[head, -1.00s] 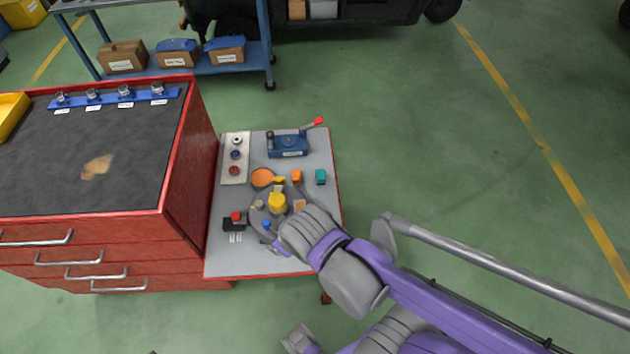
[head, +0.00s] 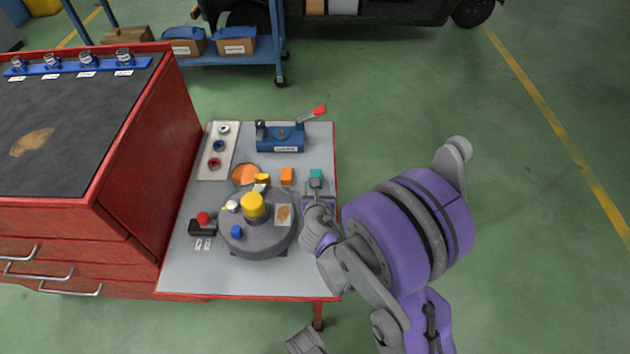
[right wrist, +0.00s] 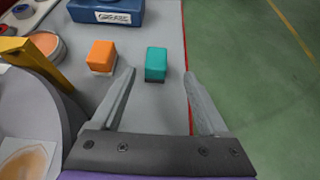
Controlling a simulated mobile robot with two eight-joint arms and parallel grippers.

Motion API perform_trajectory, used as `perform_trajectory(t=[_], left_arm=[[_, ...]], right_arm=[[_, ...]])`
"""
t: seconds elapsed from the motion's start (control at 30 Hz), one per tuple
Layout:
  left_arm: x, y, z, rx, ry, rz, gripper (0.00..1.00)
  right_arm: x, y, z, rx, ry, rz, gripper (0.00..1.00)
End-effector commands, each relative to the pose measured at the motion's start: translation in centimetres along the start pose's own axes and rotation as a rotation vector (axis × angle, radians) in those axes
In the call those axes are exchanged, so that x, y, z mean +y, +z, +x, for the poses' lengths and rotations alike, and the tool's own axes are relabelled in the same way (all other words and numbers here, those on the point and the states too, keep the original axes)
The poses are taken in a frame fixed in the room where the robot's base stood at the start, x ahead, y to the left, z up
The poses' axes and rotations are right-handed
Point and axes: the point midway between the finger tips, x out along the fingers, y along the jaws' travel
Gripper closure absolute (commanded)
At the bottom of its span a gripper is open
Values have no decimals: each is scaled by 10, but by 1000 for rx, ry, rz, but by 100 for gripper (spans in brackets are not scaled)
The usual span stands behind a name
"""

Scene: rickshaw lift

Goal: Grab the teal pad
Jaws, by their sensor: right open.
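The teal pad (head: 316,174) is a small block near the right edge of the grey tabletop. In the right wrist view the teal pad (right wrist: 156,64) sits beyond and between my open fingers, closer to the left finger. My right gripper (right wrist: 160,85) is open and empty, low over the table. In the head view my right gripper (head: 317,188) is just on the near side of the teal pad and partly hidden by the arm. I do not see my left gripper clearly.
An orange block (right wrist: 102,56) stands just left of the teal pad. A round grey turntable (head: 258,240) with a yellow knob is to the left. A blue vise-like fixture (head: 280,138) is behind. A red cabinet (head: 150,160) stands left. The floor right of the table is clear.

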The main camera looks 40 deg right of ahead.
Motion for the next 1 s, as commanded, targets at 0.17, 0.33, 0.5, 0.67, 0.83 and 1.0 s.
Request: perform_trajectory(t=[0.17, 0.33, 0.5, 0.67, 0.83, 1.0], left_arm=[[0, 1, 5, -2, 0, 0, 50], [0, 2, 7, -2, 0, 0, 50], [0, 4, 14, -4, 0, 0, 50], [0, 5, 18, -5, 0, 0, 50], [0, 5, 17, -5, 0, 0, 50], [0, 4, 17, -5, 0, 0, 50]], right_arm=[[0, 0, 20, 0, 0, 2, 22], [2, 1, 30, 1, 0, 3, 22], [6, 3, 54, 2, -2, 4, 22], [6, 3, 74, 1, -1, 4, 22], [6, 4, 74, 1, 0, 4, 22], [6, 4, 74, 1, 0, 5, 44]])
